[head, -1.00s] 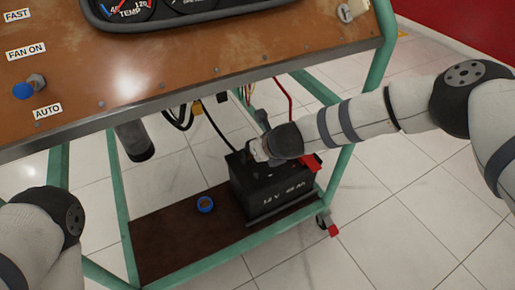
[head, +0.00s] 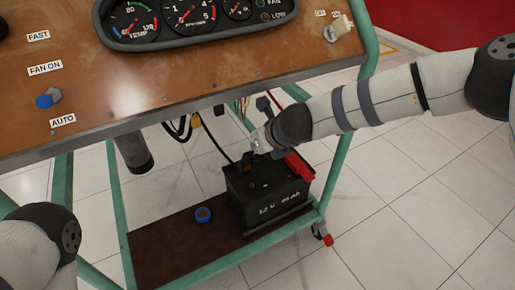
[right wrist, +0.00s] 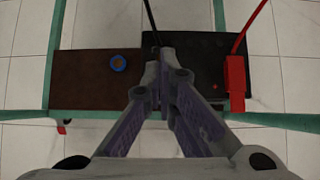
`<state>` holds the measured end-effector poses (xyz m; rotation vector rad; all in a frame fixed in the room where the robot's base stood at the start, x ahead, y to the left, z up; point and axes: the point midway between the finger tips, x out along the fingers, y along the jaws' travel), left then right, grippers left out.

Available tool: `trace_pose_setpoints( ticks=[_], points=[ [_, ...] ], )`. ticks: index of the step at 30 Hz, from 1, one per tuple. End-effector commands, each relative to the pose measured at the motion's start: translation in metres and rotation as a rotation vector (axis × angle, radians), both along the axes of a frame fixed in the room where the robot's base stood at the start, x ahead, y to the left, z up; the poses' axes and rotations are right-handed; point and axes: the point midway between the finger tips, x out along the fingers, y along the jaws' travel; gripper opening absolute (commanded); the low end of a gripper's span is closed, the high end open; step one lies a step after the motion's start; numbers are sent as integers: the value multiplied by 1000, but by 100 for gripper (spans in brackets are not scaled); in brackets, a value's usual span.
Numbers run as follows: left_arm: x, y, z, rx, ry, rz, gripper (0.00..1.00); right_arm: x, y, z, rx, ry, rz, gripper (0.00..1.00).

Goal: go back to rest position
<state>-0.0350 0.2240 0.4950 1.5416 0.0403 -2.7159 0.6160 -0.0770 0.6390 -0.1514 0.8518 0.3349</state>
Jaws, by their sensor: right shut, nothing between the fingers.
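My right arm comes in from the right in the head view. Its gripper (head: 255,143) is above the black battery (head: 268,198), below the panel's edge, and partly hidden by my wrist. In the right wrist view the gripper (right wrist: 162,50) is shut with nothing in it, and its fingers overlap the battery (right wrist: 205,52) in the picture. My left arm shows only at the lower left of the head view; its gripper is out of frame.
The battery stands on the brown shelf (head: 165,245) of a green-framed trolley. A blue ring (head: 203,215) lies beside it. A red clamp (head: 299,167) with a red cable and a black cable are at the battery. The instrument panel (head: 200,75) overhangs them. Tiled floor is clear at right.

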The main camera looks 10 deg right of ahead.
Motion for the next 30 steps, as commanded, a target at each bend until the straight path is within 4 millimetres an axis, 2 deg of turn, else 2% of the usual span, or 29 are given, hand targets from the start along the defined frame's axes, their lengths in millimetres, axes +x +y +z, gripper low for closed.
trace_pose_setpoints(
  ticks=[11, 14, 17, 18, 19, 22, 25, 27, 30],
  points=[
    [0, 0, 0, 0, -1, 0, 54, -2, 0, -3, -7, 3, 8, 0],
    [4, 0, 8, 0, -14, 0, 54, -31, 3, -22, -113, 22, 136, 0],
    [15, 0, 26, 0, -46, 1, 54, -103, 1, -62, -341, 58, 460, 0],
    [20, 0, 34, 0, -62, 2, 54, -139, -4, -77, -438, 72, 627, 0],
    [24, 0, 39, 0, -74, 3, 54, -167, -8, -85, -505, 80, 755, 0],
    [39, 0, 59, 0, -120, 4, 54, -261, -31, -102, -680, 98, 1195, 0],
    [56, -1, 80, -1, -178, 6, 54, -354, -62, -97, -783, 88, 1649, 0],
    [70, -1, 94, -1, -222, 6, 54, -413, -85, -82, -809, 59, 1950, 0],
    [87, -1, 112, -1, -280, 7, 54, -480, -115, -54, -792, -3, 2303, 0]
  ],
)
